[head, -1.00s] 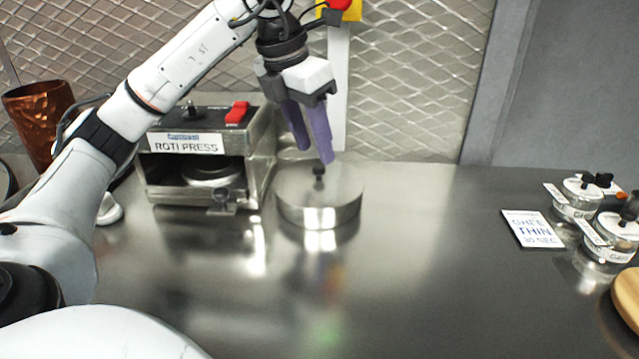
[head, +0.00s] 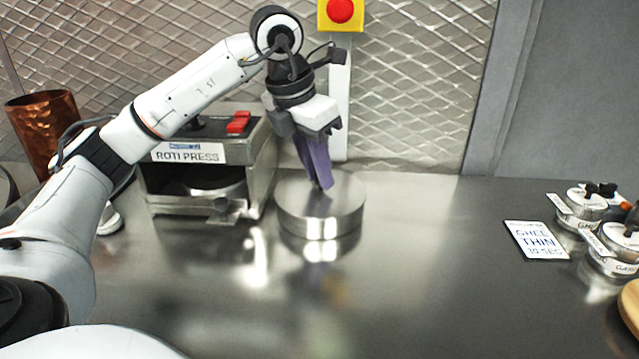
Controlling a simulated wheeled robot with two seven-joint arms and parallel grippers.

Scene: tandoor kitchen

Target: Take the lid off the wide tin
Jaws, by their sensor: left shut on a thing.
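The wide tin (head: 322,222) is a low, round, shiny metal tin standing on the steel counter, right of the roti press. Its flat lid (head: 345,192) is on it. In the earlier frame a small dark knob shows on the lid; now my fingers hide it. My left gripper (head: 325,184) comes down from above with purple fingers close together at the lid's middle, shut on the knob. The lid shows no visible gap from the tin. My right gripper is not in view.
The roti press (head: 190,172) stands close left of the tin, with a copper cup (head: 46,125) farther left. A ghee card (head: 536,240) and lidded jars (head: 582,203) are at the right. The counter between tin and card is clear. A red button (head: 340,11) is on the wall.

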